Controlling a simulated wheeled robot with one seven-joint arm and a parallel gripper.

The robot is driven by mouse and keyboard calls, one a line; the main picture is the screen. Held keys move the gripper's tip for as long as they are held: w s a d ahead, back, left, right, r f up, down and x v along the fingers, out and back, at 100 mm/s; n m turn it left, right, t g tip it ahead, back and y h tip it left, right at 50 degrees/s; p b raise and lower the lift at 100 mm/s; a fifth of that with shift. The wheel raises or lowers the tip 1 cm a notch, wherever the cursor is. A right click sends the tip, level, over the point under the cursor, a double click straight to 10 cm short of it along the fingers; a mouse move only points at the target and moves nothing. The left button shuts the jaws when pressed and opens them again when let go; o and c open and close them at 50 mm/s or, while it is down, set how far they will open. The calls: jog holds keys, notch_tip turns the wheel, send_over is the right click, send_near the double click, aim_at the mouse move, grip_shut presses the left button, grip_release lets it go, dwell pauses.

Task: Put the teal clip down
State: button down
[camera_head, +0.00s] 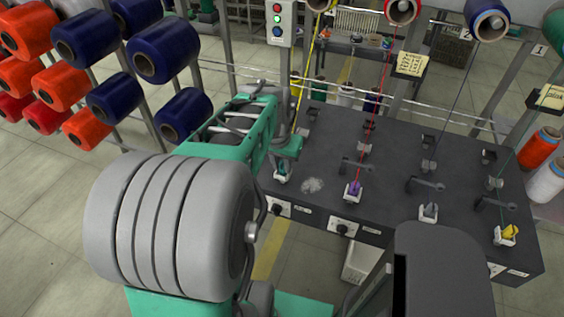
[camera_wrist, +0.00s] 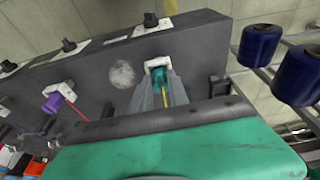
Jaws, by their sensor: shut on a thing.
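The teal clip (camera_wrist: 159,77) sits at a white bracket (camera_wrist: 157,64) near the front edge of the dark machine table, with a yellow thread running from it. My gripper (camera_wrist: 160,89) is shut on the teal clip, its grey fingers on either side. In the head view the teal clip (camera_head: 282,172) shows small at the left end of the table, partly hidden by my arm. I cannot tell whether the clip touches the bracket.
The dark table (camera_head: 330,139) carries further stations with a purple clip (camera_head: 354,188), a grey clip (camera_head: 430,210) and a yellow clip (camera_head: 508,232). A signal post (camera_head: 282,25) and racks of orange and blue bobbins (camera_head: 184,115) stand to the left.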

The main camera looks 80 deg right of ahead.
jog(key=shift+f, duration=0.15)
jog(key=c, duration=1.3)
grip_release()
jog(key=shift+r, duration=0.4)
jog(key=v, duration=1.2)
jog(key=w+a+f+n+t, duration=0.1)
jog(key=w+a+f+n, duration=0.1)
jog(key=w+a+n, duration=0.6)
jog(key=w+a+f+n+t, duration=0.15)
jog(key=w+a, duration=0.35)
jog(key=w, duration=0.7)
jog(key=w+a+f+n+y, duration=0.1)
jog(key=a+n, duration=0.2)
jog(key=a, duration=0.5)
jog(key=w+a+f+n+y, duration=0.1)
jog(key=w+a+f+n, duration=0.1)
jog(key=a, duration=0.6)
jog(key=w+a+f+n+t, duration=0.1)
jog(key=a+n, duration=0.3)
jog(key=a, duration=0.4)
jog(key=shift+w+a+f+n+y+b, duration=0.25)
jog(key=shift+w+f+n+y+b, duration=0.15)
jog(key=shift+w+f, duration=0.2)
